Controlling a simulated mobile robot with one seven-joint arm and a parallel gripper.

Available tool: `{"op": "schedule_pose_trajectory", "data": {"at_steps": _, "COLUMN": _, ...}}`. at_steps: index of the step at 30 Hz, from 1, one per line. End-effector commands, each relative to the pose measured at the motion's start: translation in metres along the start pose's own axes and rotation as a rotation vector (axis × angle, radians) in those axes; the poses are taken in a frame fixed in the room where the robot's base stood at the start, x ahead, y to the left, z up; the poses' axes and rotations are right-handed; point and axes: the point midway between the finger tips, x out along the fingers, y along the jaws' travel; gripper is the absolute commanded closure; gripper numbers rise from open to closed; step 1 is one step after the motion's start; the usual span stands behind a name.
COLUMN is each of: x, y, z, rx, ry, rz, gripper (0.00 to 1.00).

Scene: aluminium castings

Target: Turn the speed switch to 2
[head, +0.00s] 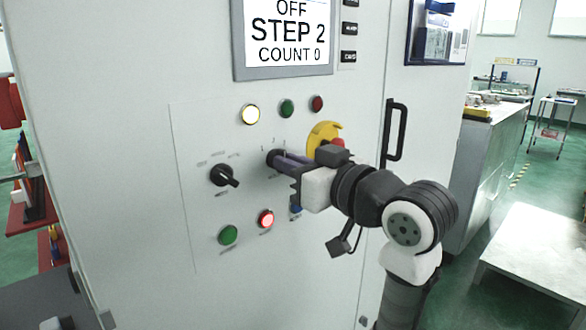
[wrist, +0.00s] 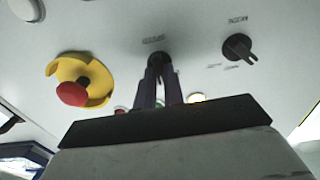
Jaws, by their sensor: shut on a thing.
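The speed switch is a black rotary knob (head: 271,157) on the grey cabinet front, in the middle of the controls. My gripper (head: 280,160) reaches it from the right with its fingers shut on the knob. In the wrist view the knob (wrist: 157,62) shows between the fingertips (wrist: 158,72). The fingers hide most of the knob and its pointer, so I cannot tell its setting. The number marks above it are too small to read. The screen (head: 287,33) reads OFF, STEP 2, COUNT 0.
Another black rotary switch (head: 223,175) sits to the left. A red emergency button with a yellow collar (wrist: 80,82) is close beside my gripper. A lit red button (head: 266,218) and a green button (head: 228,235) are below. A black door handle (head: 394,132) stands out at right.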

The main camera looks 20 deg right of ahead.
Motion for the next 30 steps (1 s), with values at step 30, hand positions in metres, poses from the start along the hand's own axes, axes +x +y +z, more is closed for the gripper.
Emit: {"op": "schedule_pose_trajectory", "data": {"at_steps": 30, "x": -0.0069, "y": 0.0007, "z": 0.0006, "rx": -0.011, "ry": 0.0, "rz": 0.002, "gripper": 0.68}}
